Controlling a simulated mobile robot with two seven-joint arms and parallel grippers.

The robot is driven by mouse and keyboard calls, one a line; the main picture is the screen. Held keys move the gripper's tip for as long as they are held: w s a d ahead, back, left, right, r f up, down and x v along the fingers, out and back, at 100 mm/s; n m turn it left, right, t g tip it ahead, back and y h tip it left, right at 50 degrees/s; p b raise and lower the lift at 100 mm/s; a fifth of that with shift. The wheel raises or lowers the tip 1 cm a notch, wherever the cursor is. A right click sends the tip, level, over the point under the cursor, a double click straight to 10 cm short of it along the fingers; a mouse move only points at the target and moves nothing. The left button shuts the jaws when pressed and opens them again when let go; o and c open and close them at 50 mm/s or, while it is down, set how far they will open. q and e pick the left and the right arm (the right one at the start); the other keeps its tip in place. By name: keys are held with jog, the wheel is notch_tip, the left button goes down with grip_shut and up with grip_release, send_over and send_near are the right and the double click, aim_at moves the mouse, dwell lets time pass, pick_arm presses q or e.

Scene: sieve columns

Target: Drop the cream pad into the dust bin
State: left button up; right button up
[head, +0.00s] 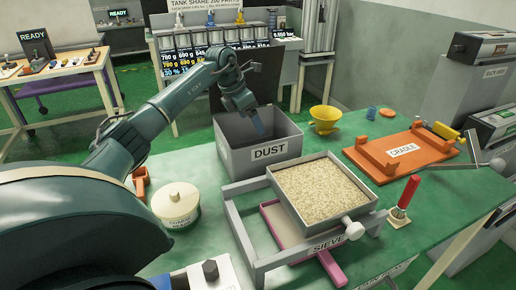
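The grey dust bin (269,152), labelled DUST, stands open on the green table. My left arm comes in from the left, and my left gripper (258,128) points down into the bin's opening. A narrow blue-grey part reaches below the bin's rim there. I cannot tell whether the fingers are open or shut, or whether they hold anything. I cannot make out the cream pad for sure; a small cream base (399,219) sits under a red-handled tool at the right. My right gripper is not in view.
A sieve frame (240,232) with a tray of pale grains (322,192) stands in front of the bin. A lidded cream jar (176,207) is to the left. A yellow funnel (324,119) and orange cradle (376,155) are to the right.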

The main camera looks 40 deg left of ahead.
pick_arm(q)
jog(key=shift+o, duration=1)
jog(key=v, duration=1.3)
jog(key=shift+p, duration=0.35)
jog(key=shift+s+d, duration=0.1)
